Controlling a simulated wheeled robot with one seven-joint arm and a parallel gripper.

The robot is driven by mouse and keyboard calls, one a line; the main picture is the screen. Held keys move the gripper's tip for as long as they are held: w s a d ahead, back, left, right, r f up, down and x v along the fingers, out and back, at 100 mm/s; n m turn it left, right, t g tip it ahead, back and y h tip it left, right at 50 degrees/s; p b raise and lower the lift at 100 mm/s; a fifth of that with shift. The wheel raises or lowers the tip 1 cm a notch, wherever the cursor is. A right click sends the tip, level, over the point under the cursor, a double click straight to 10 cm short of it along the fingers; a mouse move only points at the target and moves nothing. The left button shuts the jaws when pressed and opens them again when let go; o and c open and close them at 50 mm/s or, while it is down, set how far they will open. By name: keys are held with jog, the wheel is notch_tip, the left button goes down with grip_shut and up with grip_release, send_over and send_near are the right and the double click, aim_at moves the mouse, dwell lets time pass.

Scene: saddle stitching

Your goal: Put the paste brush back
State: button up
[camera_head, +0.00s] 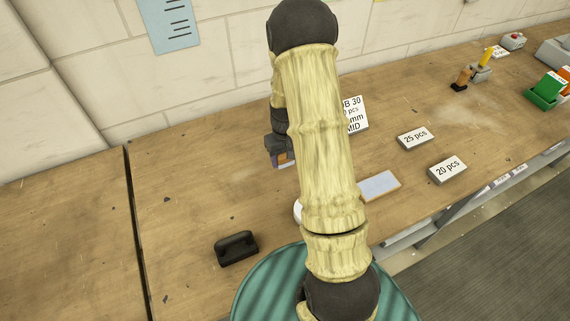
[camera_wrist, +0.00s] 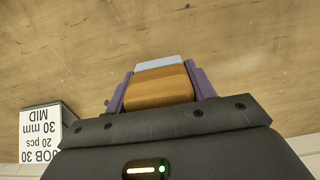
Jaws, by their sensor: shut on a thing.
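My gripper (camera_head: 283,160) is shut on the paste brush, left of my arm and above the bench in the head view. In the wrist view, the brush (camera_wrist: 159,87) shows as a wood-brown block with a pale blue-grey end between the two purple fingers (camera_wrist: 160,90). The rest of the brush is hidden by the gripper. A white round thing (camera_head: 298,211) shows at the left edge of my arm, mostly covered by it; I cannot tell what it is.
A job card (camera_head: 356,114) stands behind my arm and shows in the wrist view (camera_wrist: 40,135). A pale blue pad (camera_head: 379,186) and count blocks (camera_head: 415,138) lie right. A black object (camera_head: 236,248) lies front left. Green bins (camera_head: 546,90) stand far right. The left bench is clear.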

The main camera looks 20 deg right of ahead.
aim_at(285, 165)
jog(key=shift+f+p, duration=0.4)
jog(key=shift+f, duration=1.65)
jog(key=shift+f, duration=0.15)
jog(key=o, duration=1)
notch_tip(285, 165, up, 12)
jog(key=shift+r+b, duration=0.15)
jog(key=shift+b, duration=0.95)
